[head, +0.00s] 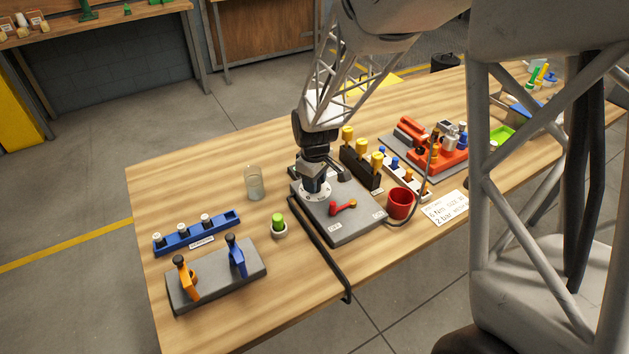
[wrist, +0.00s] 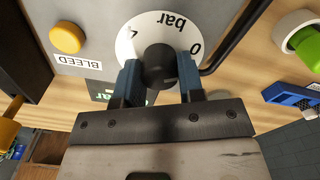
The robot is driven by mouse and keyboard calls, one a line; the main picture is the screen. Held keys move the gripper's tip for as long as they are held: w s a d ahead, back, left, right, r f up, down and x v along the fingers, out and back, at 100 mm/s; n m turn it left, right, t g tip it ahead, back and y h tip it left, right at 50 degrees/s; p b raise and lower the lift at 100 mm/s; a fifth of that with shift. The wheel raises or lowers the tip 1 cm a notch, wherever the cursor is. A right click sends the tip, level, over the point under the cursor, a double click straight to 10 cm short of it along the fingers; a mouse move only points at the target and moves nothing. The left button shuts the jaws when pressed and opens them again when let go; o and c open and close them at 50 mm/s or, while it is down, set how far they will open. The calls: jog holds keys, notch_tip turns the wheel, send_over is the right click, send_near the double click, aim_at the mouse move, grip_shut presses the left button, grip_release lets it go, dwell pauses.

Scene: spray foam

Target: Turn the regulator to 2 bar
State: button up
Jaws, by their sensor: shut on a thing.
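The regulator is a dark round knob (wrist: 159,64) in front of a white dial (wrist: 130,45) marked "bar", with a 0 and a 4 legible in the wrist view. My gripper (wrist: 160,75) is shut on the knob, one blue-grey finger on each side. In the head view my gripper (head: 315,183) points down over the dial (head: 318,196) at the back left of a grey panel (head: 352,226) and hides the knob. I cannot tell which value the knob points at.
A red lever (head: 342,208) sits close by on the panel. A yellow button (wrist: 67,37) is beside a "BLEED" label. A black hose (head: 325,255) runs along the panel's left side. A glass jar (head: 254,183), green-capped piece (head: 278,226) and red cup (head: 400,204) stand around it.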

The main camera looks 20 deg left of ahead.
jog(key=shift+m, duration=0.4)
jog(key=m, duration=1)
jog(key=shift+m, duration=0.4)
jog(key=m, duration=0.6)
jog(key=shift+d, duration=0.1)
jog(key=m, duration=0.6)
jog(key=o, duration=0.9)
